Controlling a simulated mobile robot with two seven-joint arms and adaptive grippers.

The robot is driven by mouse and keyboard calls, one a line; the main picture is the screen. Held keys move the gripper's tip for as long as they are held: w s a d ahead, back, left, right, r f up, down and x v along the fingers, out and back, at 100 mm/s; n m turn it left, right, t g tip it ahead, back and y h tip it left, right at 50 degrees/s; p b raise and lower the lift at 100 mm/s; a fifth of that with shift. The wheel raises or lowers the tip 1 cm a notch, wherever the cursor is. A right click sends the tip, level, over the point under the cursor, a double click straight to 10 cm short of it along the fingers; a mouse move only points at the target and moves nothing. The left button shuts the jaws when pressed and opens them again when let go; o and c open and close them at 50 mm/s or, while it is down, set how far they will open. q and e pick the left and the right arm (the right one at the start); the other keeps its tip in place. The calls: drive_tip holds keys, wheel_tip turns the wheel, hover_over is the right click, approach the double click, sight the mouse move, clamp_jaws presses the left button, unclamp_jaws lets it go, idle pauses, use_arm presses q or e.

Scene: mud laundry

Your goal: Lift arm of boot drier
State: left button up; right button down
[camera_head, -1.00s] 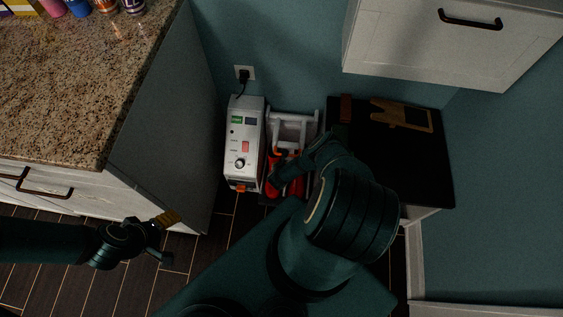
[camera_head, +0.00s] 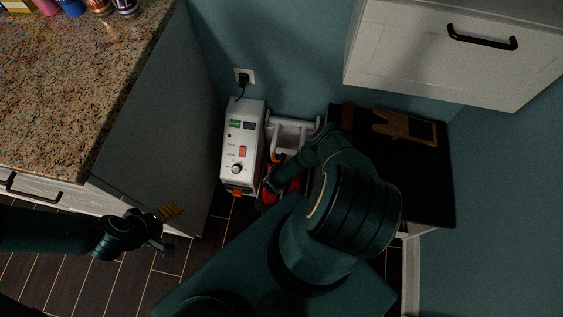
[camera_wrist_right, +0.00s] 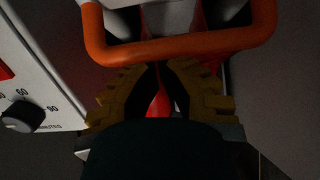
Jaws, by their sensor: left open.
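The boot drier (camera_head: 243,150) is a white unit with a control panel, on the floor against the back wall, with a white frame (camera_head: 291,127) beside it. Its orange arm (camera_wrist_right: 180,45) crosses the top of the right wrist view as a bent bar. My right gripper (camera_wrist_right: 160,72) has its yellow fingertips close together just below that bar; whether they touch it is unclear. In the head view my right arm mostly hides this area. My left gripper (camera_head: 170,226) is open and empty, low at the left, away from the drier.
A granite counter (camera_head: 80,90) with a cabinet stands left. A black-topped bench (camera_head: 390,170) with a wooden piece (camera_head: 405,128) stands right of the drier. A white wall cabinet (camera_head: 430,50) hangs above. A cord runs to a wall outlet (camera_head: 244,76).

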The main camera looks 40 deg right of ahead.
use_arm(q)
drive_tip(key=shift+s+d, duration=0.25)
drive_tip(key=shift+s, duration=0.05)
use_arm(e)
drive_tip(key=shift+d+r, duration=0.15)
drive_tip(key=shift+r, duration=0.6)
use_arm(q)
drive_tip(key=shift+a+r, duration=0.1)
use_arm(e)
drive_tip(key=shift+r, duration=0.1)
